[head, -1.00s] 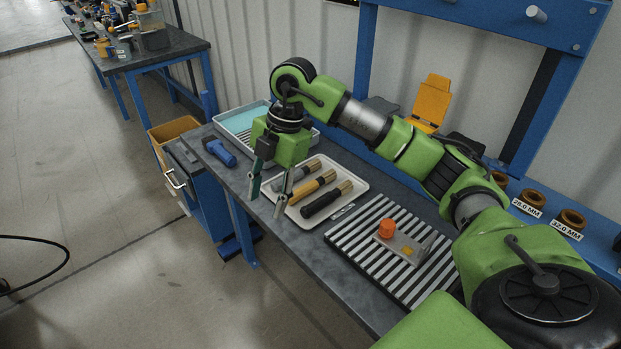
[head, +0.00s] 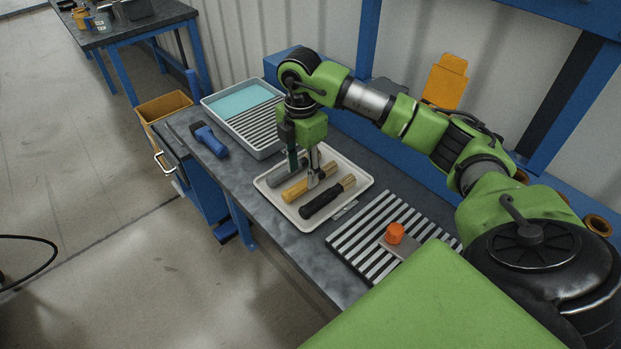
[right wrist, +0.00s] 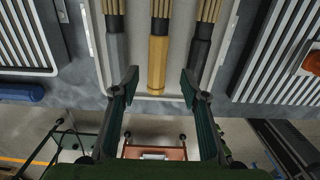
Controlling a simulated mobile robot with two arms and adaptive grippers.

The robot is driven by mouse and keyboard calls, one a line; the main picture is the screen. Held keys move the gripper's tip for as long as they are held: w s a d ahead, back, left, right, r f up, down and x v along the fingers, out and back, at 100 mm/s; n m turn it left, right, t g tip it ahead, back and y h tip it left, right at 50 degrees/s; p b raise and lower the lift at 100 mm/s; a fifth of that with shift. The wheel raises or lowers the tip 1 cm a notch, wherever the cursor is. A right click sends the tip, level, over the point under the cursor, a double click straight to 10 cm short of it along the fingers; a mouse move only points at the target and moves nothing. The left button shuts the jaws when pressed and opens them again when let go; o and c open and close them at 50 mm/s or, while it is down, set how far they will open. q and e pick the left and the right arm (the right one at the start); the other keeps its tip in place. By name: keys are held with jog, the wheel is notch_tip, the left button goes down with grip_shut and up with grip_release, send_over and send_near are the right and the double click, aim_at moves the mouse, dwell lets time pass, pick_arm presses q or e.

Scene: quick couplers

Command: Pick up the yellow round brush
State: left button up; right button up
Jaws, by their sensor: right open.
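The yellow round brush (head: 293,194) lies in the middle of a white tray (head: 360,176), its bristles toward the back right. A grey-handled brush (head: 284,173) lies behind it and a black-handled brush (head: 322,203) in front. My right gripper (head: 304,174) points down over the tray, open and empty, one finger partly covering the yellow brush. In the right wrist view, the yellow handle (right wrist: 158,62) appears between the two spread fingers (right wrist: 159,76), with the grey and black handles outside them. Whether the fingers touch anything cannot be told. My left gripper is not in view.
A slatted rack (head: 352,240) to the right carries a plate with an orange knob (head: 395,233). A tray with turquoise and striped areas (head: 210,104) stands behind left. A blue tool (head: 209,139) lies near the left bench edge.

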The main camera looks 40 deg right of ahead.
aim_at(302, 183)
jog(key=shift+f+p, duration=0.6)
jog(key=shift+f, duration=0.3)
jog(key=shift+w+d+f, duration=0.1)
jog(key=shift+w+f, duration=0.1)
jog(key=shift+f, duration=1.35)
jog(key=shift+c, duration=0.7)
grip_shut()
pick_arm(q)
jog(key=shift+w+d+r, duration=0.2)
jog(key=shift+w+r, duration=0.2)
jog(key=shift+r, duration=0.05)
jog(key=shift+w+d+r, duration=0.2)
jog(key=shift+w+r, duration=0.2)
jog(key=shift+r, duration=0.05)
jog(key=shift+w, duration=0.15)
